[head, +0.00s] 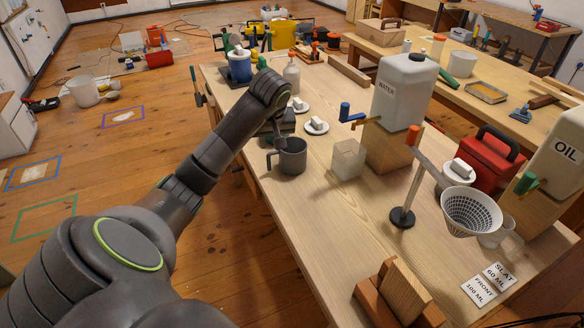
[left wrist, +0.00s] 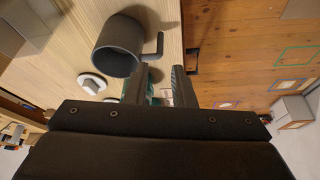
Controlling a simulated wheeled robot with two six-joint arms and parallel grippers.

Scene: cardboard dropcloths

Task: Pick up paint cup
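A dark grey paint cup (head: 292,158) stands upright on the workbench (head: 330,205), near its left edge, with its handle toward the left. The cup also shows in the left wrist view (left wrist: 117,48), its handle pointing right. My left gripper (head: 277,137) is just above and behind the cup, partly hidden by my own arm in the head view. In the left wrist view my left gripper (left wrist: 159,85) has its two fingers apart with nothing held, and the handle lines up with the gap between them. I cannot tell whether a finger touches the cup. My right gripper is not in view.
A clear square container (head: 348,160) stands right of the cup. Behind it are a white water jug (head: 404,92) on a wooden stand and small white blocks on saucers (head: 316,126). A funnel (head: 470,210) is farther right. The bench front of the cup is clear.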

